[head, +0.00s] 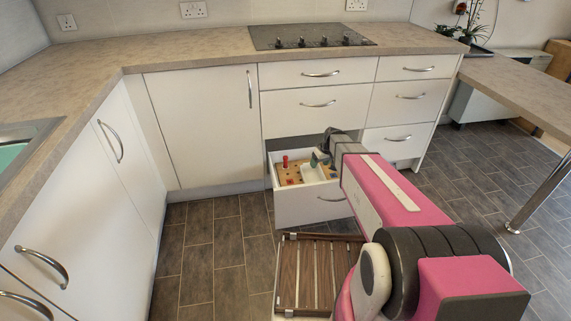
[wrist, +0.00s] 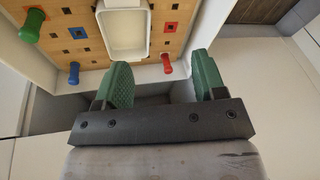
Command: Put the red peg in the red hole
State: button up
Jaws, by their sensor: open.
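The wooden peg board (head: 291,173) lies in an open drawer. A red peg (head: 285,161) stands upright at its left side in the head view. In the wrist view the red peg (wrist: 167,64) shows at the board's near edge, in the picture between my two green fingers. My gripper (head: 319,159) is over the drawer, open and empty; its fingers also show in the wrist view (wrist: 161,72). The board (wrist: 93,46) has several dark holes and a small red-marked spot (wrist: 170,27); I cannot tell for sure which hole is the red one.
A green peg (wrist: 33,25) and a blue peg (wrist: 73,73) stand on the board. A white open container (wrist: 124,31) is beside them. The drawer's front (head: 313,205) and walls surround the board. A slatted wooden tray (head: 315,273) is in front. Tiled floor is free at left.

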aim_at(286, 163)
jog(key=w+a+f+n+t+y, duration=0.15)
jog(key=w+a+f, duration=0.25)
jog(key=w, duration=0.4)
jog(key=w+a+f+n, duration=0.2)
jog(key=w+a+f, duration=0.2)
jog(key=w, duration=0.3)
jog(key=w+a+f+n+y, duration=0.15)
jog(key=w+a+f, duration=0.25)
jog(key=w, duration=0.4)
jog(key=shift+n, duration=0.4)
jog(key=x, duration=1)
jog(key=shift+f, duration=0.4)
jog(key=c, duration=1)
